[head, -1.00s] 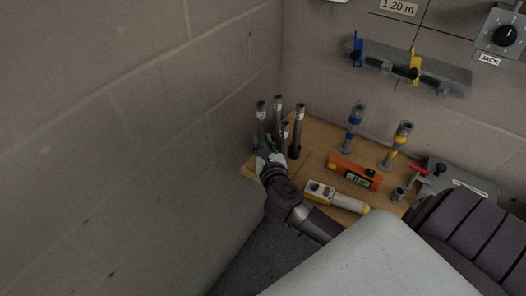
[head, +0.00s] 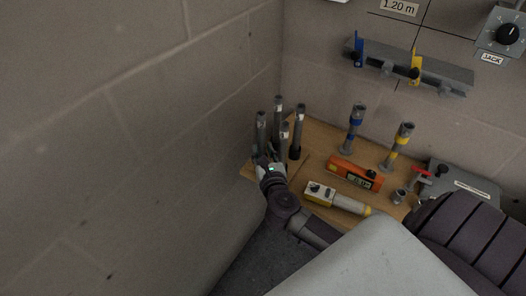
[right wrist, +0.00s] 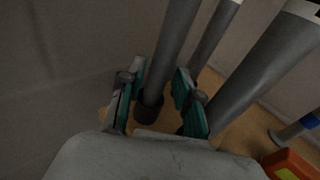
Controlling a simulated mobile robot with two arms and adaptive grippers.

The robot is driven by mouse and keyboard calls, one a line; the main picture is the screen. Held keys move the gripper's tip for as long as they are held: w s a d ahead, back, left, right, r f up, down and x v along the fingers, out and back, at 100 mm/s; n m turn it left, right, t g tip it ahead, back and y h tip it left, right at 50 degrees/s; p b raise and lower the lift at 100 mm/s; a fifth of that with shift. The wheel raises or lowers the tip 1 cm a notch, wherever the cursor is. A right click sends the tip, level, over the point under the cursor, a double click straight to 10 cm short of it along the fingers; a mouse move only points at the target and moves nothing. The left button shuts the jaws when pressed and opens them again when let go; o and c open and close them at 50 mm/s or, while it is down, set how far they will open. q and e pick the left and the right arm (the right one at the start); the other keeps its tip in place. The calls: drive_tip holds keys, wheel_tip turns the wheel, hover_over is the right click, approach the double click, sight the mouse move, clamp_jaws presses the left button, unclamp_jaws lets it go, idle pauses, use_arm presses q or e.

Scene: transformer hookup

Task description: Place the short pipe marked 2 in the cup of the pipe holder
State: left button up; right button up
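Several grey pipes stand upright at the wooden board's left end. The leftmost pipe (head: 261,128) is beside my right gripper (head: 266,160); its mark is not readable. In the right wrist view, this grey pipe (right wrist: 168,50) passes between the gripper's two teal-padded fingers (right wrist: 160,88). A gap shows right of the pipe, so the fingers look open around it. The pipe's lower end stands in a dark cup (right wrist: 148,107). Other pipes stand behind (head: 278,106) and to the right (head: 297,132); a shorter-looking one (head: 284,132) is between. My left gripper is not in view.
A brick wall (head: 150,130) is close on the left.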

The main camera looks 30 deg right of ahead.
drive_tip(key=b+v, duration=0.2)
drive_tip(key=v, duration=0.9)
drive_tip(key=s+a+f+n+g+y, duration=0.1)
drive_tip(key=s+a+f+n+y, duration=0.1)
drive_tip(key=f+n, duration=0.8)
drive_tip(key=s+a+f+n+g+y, duration=0.2)
drive_tip(key=f+n+y, duration=0.1)
drive_tip(key=f+n, duration=0.8)
drive_tip(key=s+a+f+n+g+y, duration=0.1)
drive_tip(key=s+a+f+n+y, duration=0.15)
drive_tip(key=f+n, duration=0.75)
drive_tip(key=s+d+f+n+g, duration=0.1)
drive_tip(key=s+f+n+g, duration=0.4)
drive_tip(key=s+f, duration=0.5)
drive_tip(key=s+f+n+g+h, duration=0.1)
drive_tip(key=s+f+n+g, duration=0.4)
drive_tip(key=s+f, duration=0.6)
drive_tip(key=s+n, duration=0.2)
drive_tip(key=s, duration=0.4)
drive_tip(key=shift+s+d, duration=0.2)
drive_tip(key=shift+d, duration=0.15)
